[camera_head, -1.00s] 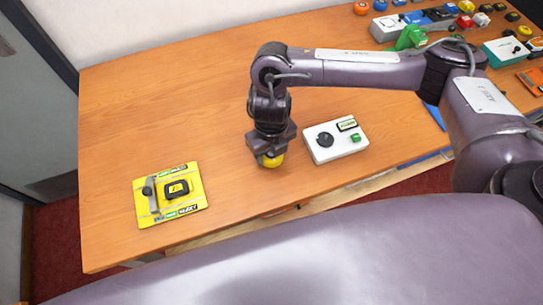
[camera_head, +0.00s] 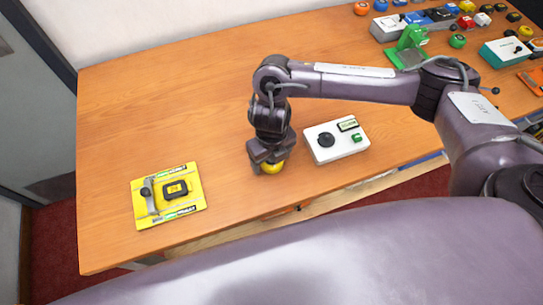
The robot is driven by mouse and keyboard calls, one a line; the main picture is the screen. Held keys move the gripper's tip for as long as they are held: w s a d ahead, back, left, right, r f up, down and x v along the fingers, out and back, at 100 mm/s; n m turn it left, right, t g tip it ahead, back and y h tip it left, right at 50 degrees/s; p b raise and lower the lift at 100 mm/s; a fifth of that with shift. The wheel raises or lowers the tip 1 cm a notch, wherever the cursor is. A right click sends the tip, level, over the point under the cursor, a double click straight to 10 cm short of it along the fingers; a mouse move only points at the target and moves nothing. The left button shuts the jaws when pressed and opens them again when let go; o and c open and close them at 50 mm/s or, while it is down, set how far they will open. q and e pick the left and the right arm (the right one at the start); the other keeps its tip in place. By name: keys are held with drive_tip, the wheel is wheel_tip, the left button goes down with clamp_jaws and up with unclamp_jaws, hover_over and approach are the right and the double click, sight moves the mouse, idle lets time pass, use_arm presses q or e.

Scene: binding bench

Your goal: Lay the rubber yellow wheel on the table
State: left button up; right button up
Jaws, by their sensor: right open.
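The yellow wheel (camera_head: 272,167) is at the wooden table's (camera_head: 200,110) front middle, low at the tabletop. My right gripper (camera_head: 268,163) is right over it, with its fingers pointing down and partly hiding the wheel. The gripper is open around or just above the wheel; the view does not show whether a finger touches it. The wheel appears to rest on the table. My left gripper is not in view.
A white box with a black knob and green button (camera_head: 336,141) stands just right of the wheel. A yellow card with a black item (camera_head: 168,196) lies at the front left. Several small boxes and coloured pieces crowd the far right.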

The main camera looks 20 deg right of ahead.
drive_tip(key=shift+r, duration=0.1)
drive_tip(key=shift+r+p, duration=0.25)
drive_tip(key=shift+p, duration=0.05)
wheel_tip(320, 180, up, 12)
drive_tip(key=p, duration=0.1)
drive_tip(key=shift+f, duration=0.15)
idle(1.7)
